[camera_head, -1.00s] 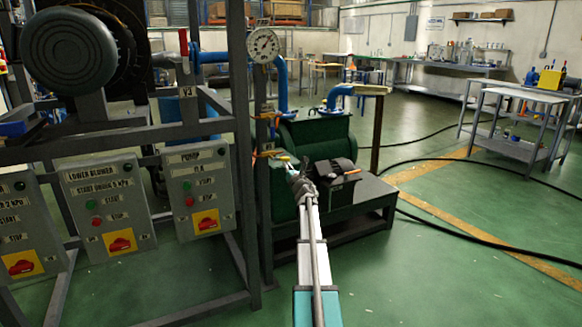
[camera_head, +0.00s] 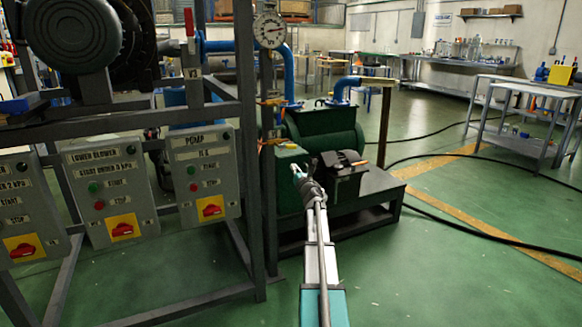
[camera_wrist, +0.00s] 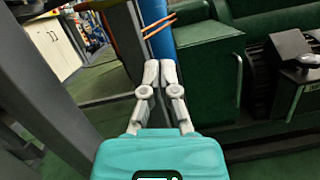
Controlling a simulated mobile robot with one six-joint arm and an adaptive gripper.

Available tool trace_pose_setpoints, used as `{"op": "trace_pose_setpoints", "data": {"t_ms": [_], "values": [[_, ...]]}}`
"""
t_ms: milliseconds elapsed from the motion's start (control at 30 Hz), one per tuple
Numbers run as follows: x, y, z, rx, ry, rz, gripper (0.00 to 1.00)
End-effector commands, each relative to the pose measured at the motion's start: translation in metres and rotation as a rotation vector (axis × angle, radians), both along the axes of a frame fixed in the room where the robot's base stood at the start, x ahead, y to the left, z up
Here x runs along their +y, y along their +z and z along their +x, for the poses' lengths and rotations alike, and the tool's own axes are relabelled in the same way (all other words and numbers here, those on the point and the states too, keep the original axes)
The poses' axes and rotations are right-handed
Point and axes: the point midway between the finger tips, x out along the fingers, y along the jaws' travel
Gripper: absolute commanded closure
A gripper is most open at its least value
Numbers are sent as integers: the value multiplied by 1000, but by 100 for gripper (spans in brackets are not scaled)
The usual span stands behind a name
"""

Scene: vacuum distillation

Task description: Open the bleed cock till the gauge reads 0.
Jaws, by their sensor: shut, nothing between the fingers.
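The round white gauge (camera_head: 269,30) is on the dark upright post, in the upper middle of the head view. Its needle seems to lie to the right, but the numbers are too small to read. I cannot tell the bleed cock for sure. Thin orange pieces (camera_head: 272,141) stick out from the post below the gauge, and they show at the top of the wrist view (camera_wrist: 158,25). My gripper (camera_head: 296,170) is shut and empty, in front of the green pump housing. In the wrist view its fingertips (camera_wrist: 158,70) meet below the orange pieces, apart from them.
A blue pipe (camera_wrist: 157,40) stands just beyond my fingertips in the wrist view. The green pump (camera_head: 325,130) sits on a dark stand to the right of the post. Control boxes, one marked PUMP (camera_head: 203,175), hang on the frame at left.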

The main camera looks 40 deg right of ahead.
Motion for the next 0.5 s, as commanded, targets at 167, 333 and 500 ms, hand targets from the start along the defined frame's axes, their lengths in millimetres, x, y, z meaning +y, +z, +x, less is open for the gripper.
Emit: {"op": "trace_pose_setpoints", "data": {"t_ms": [167,333,500], "values": [[14,-9,-30,0,-1,1,100],[23,-14,-48,0,1,0,100],[27,-16,-57,-1,2,0,100]]}}
